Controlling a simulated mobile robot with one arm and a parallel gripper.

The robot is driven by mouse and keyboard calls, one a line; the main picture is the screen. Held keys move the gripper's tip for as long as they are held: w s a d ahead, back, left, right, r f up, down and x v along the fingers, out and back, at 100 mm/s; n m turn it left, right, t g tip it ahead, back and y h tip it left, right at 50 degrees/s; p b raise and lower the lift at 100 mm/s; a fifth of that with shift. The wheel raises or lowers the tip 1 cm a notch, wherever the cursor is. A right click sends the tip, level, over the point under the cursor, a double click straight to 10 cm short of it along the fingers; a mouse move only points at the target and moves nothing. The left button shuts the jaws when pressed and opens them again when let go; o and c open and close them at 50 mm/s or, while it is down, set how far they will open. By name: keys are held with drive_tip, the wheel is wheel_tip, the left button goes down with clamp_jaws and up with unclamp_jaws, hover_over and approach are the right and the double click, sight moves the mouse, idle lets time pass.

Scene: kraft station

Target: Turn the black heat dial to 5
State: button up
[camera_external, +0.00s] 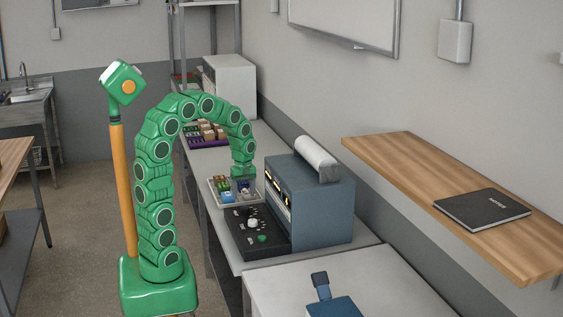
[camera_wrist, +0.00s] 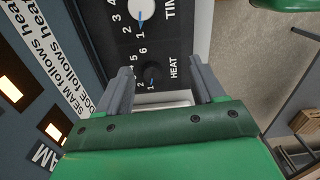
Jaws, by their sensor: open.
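The black heat dial (camera_wrist: 151,74) shows in the wrist view beside the HEAT label, on the black control panel (camera_external: 243,240). Numbers ring the dial, and its small blue mark appears to lie by the low numbers 1 and 2; it is too small to read surely. My gripper (camera_wrist: 160,67) is open and empty, with one finger at each side of the dial in this view; the fingers do not visibly touch it. In the external view my gripper (camera_external: 244,186) is above the far end of the panel.
A white dial (camera_wrist: 141,9) marked TIME sits on the same panel. A green button (camera_external: 262,238) is near the panel's front. The blue machine (camera_external: 325,215) stands to the right, close to my gripper. A tray (camera_external: 212,190) with small coloured items is at the left.

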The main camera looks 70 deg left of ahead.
sight(248, 204)
drive_tip(key=a+n, duration=0.1)
drive_tip(key=a, duration=0.1)
drive_tip(key=w+a+f+n, duration=0.1)
drive_tip(key=a, duration=0.1)
drive_tip(key=w+a+f+n, duration=0.1)
drive_tip(key=a, duration=0.1)
drive_tip(key=shift+a+n, duration=0.15)
drive_tip(key=shift+n, duration=0.25)
drive_tip(key=shift+f, duration=3.95)
drive_tip(key=c, duration=1)
drive_tip(key=shift+c, duration=0.2)
